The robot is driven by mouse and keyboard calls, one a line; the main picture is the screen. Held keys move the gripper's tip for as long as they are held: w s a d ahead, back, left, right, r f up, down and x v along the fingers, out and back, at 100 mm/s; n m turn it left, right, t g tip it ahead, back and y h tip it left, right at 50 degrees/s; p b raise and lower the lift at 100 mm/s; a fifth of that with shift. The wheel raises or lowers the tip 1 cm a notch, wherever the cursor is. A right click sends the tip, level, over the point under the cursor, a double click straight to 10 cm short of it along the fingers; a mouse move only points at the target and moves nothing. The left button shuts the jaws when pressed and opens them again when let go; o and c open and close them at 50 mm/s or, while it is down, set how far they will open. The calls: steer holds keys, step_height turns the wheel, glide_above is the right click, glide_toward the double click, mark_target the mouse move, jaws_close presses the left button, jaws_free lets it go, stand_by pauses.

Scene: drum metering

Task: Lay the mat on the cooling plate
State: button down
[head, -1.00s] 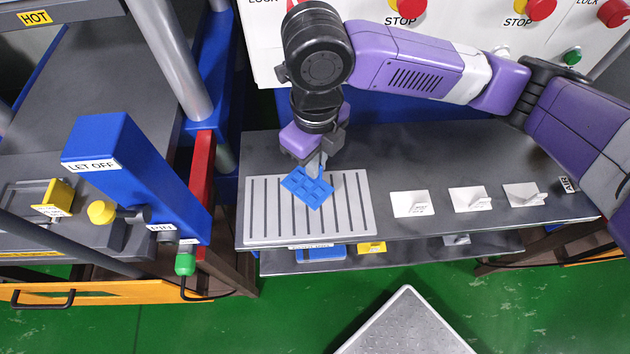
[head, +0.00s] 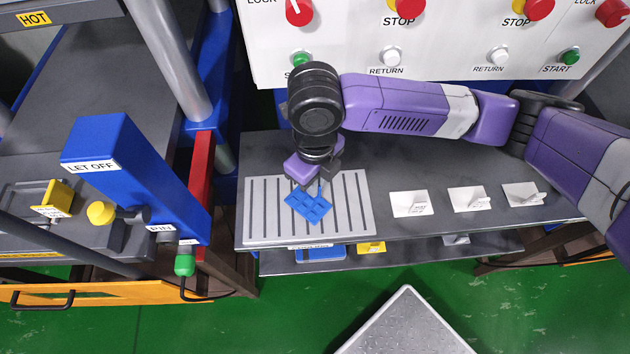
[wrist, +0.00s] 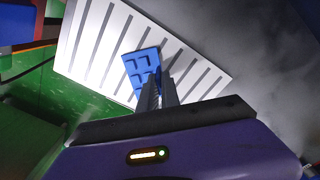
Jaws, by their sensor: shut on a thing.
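The blue mat (head: 308,206) has square pockets and is over the middle of the light grey slotted cooling plate (head: 262,226). My gripper (head: 316,187) points down at the mat's upper edge and is shut on it. In the wrist view the two fingers (wrist: 159,92) pinch one edge of the mat (wrist: 139,68), with the plate (wrist: 98,40) behind it. The mat is turned at an angle to the slots. I cannot tell whether its underside touches the plate.
The plate lies at the left end of a dark bench (head: 400,160). Several white tags, one of them this left tag (head: 409,204), stand to its right. A blue LET OFF housing (head: 135,175) and red bar (head: 202,180) stand left. A control panel (head: 440,45) is behind.

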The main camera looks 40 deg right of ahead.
steer(key=c, duration=1.6)
jaws_free()
steer(key=shift+f, duration=0.1)
step_height(320, 180, up, 12)
steer(key=shift+r, duration=0.2)
